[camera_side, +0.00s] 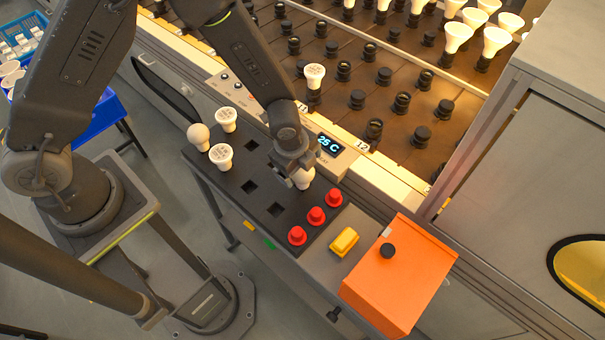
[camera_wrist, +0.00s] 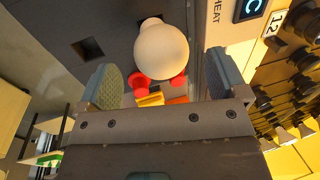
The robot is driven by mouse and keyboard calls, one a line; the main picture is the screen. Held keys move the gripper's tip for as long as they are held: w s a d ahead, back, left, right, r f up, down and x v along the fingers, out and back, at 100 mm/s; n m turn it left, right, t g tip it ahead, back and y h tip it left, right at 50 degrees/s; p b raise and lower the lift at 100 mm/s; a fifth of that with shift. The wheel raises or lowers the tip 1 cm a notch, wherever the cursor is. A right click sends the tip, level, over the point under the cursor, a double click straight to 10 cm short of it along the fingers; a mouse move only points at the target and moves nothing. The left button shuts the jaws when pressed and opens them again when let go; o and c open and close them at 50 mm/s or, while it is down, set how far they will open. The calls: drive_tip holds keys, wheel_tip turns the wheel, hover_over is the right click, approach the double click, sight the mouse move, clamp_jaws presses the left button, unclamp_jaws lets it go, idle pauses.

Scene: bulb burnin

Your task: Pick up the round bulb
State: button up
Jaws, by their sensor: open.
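A round white bulb (camera_wrist: 162,48) shows in the wrist view, between and slightly beyond the two fingers of my gripper (camera_wrist: 163,82). Gaps show between the globe and each finger, so the gripper is open and not holding it. In the side view my gripper (camera_side: 294,170) is low over the dark rack, and a white bulb (camera_side: 304,179) shows just under it, partly hidden by the fingers.
Two white reflector bulbs (camera_side: 221,156) (camera_side: 225,119) stand in the rack (camera_side: 237,202), which has several empty square holes. Red caps (camera_side: 316,215), a yellow block (camera_side: 344,241) and an orange box (camera_side: 397,275) lie to the right. A 25 C display (camera_side: 330,145) stands close behind my gripper.

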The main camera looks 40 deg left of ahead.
drive_tip(key=shift+x, duration=1.55)
drive_tip(key=shift+w, duration=0.1)
drive_tip(key=c, duration=1)
drive_tip(key=shift+r, duration=0.1)
